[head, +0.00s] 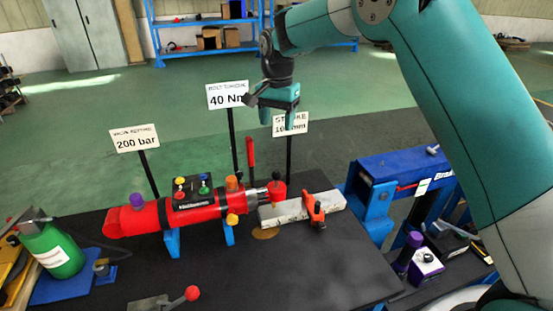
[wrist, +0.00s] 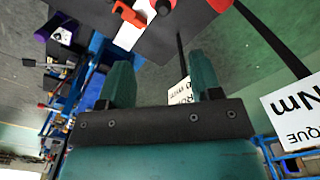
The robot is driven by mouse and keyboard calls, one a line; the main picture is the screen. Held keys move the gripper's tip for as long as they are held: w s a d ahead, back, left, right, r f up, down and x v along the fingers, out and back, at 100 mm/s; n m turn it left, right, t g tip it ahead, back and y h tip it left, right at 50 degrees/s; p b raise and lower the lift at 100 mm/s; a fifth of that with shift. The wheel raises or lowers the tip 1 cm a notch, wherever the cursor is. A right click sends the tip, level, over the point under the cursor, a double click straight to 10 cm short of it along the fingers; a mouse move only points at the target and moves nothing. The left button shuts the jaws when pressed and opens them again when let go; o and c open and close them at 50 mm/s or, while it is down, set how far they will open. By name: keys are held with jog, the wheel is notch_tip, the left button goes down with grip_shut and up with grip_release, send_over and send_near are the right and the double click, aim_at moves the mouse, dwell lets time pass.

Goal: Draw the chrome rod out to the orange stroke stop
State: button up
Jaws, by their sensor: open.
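The red hydraulic cylinder (head: 185,213) lies on blue supports on the dark bench. A short stretch of the chrome rod (head: 256,196) shows at its right end, beside a red rod end (head: 278,190). The orange stroke stop (head: 314,209) sits further right on a pale rail (head: 292,209), apart from the rod end. In the wrist view the orange stop (wrist: 128,14) and rail (wrist: 128,38) show at the top. My gripper (head: 281,121) hangs above and behind the rod, open and empty, by the stroke sign. Its two teal fingers stand apart in the wrist view (wrist: 161,70).
Signs on posts stand behind the cylinder: 200 bar (head: 135,138), 40 Nm (head: 227,95) and a stroke sign (head: 301,124) beside my gripper. A red lever (head: 250,152) stands upright near the rod. A blue machine (head: 405,170) is right. The front bench is mostly clear.

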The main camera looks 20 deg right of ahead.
aim_at(277, 171)
jog(key=shift+m, duration=0.3)
jog(key=f+p, duration=0.2)
jog(key=f, duration=0.4)
jog(key=f+p, duration=0.1)
jog(key=f, duration=0.5)
jog(key=w+f+p, duration=0.1)
jog(key=f+p, duration=0.1)
jog(key=f, duration=0.3)
jog(key=shift+d+f+p, duration=0.15)
jog(key=shift+f+p, duration=0.15)
jog(key=shift+f, duration=0.1)
